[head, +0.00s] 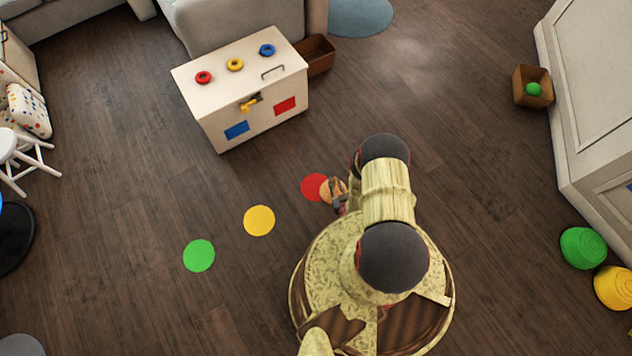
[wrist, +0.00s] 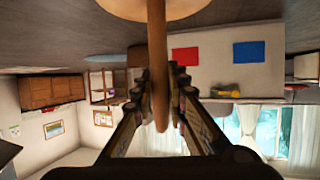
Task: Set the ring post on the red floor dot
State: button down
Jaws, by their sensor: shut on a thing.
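The ring post, a wooden peg with a round base, shows in the wrist view (wrist: 159,60), base toward the top of the upside-down picture. My gripper (wrist: 160,78) is shut on its peg, one finger on each side. In the head view the post (head: 330,190) is seen from above, partly hidden by my gripper (head: 340,204) and arm. The red floor dot (head: 311,187) lies on the wood floor. The post overlaps the dot's right side in that view. I cannot tell whether the base touches the floor.
A yellow dot (head: 259,221) and a green dot (head: 199,256) lie to the left. A white toy chest (head: 240,90) with coloured rings on top stands behind the dots. Green (head: 583,248) and yellow (head: 614,288) domed things are at the right. The floor around the dots is clear.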

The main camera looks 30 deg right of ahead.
jog(key=w+a+f+b, duration=0.3)
jog(key=w+f+b, duration=0.4)
jog(key=w+f, duration=0.5)
jog(key=shift+b, duration=0.3)
jog(key=shift+f, duration=0.1)
jog(key=c, duration=1.8)
grip_release()
jog(key=shift+f, duration=0.1)
jog(key=shift+o, duration=0.2)
